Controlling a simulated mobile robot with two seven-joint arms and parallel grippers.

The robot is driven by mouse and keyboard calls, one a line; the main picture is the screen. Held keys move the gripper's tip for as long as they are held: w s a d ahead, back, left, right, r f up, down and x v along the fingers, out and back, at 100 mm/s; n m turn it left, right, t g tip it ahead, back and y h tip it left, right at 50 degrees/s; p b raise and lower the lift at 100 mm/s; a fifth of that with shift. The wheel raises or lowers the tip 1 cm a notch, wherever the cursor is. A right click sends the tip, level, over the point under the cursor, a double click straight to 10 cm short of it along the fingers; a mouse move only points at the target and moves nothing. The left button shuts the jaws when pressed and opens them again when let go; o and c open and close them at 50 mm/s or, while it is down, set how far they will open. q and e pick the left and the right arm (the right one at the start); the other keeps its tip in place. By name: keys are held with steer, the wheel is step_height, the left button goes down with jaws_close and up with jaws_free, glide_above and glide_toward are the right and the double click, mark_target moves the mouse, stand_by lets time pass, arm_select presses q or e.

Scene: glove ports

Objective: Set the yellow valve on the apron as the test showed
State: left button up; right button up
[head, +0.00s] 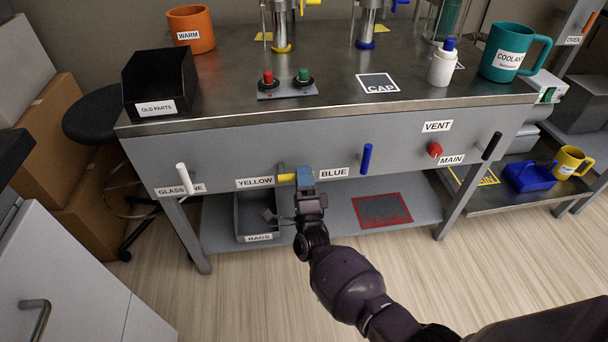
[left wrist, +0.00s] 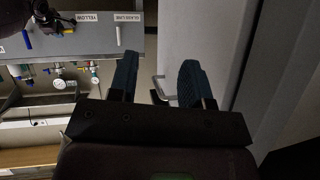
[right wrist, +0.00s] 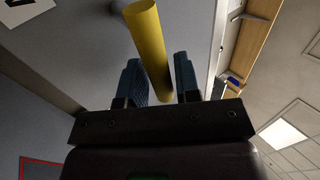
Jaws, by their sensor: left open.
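The yellow valve handle (head: 286,178) is on the bench apron (head: 225,155), right of its YELLOW label (head: 255,183). It lies level, its left end showing and the rest hidden by my right gripper (head: 304,178).
The apron also bears a white handle (head: 182,178), an upright blue handle (head: 366,158), a red VENT knob (head: 434,150) and a tilted black MAIN handle (head: 492,146). A RAGS bin (head: 257,238) stands on the lower shelf. A grey cabinet (head: 70,270) is at left.

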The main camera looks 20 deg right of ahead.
steer(key=shift+o, duration=1)
arm_select(q)
steer(key=shift+r, duration=0.15)
arm_select(e)
steer(key=shift+r, duration=0.2)
arm_select(q)
steer(key=shift+s+d+r+g+p, duration=0.15)
steer(key=shift+g+p, duration=0.45)
steer(key=shift+p, duration=1.3)
steer(key=shift+s+d+r+g+p, duration=0.15)
steer(key=shift+g+p, duration=0.45)
steer(key=shift+p, duration=1.3)
arm_select(e)
step_height(320, 180, up, 20)
steer(key=shift+f, duration=0.2)
arm_select(q)
steer(key=shift+a, duration=0.1)
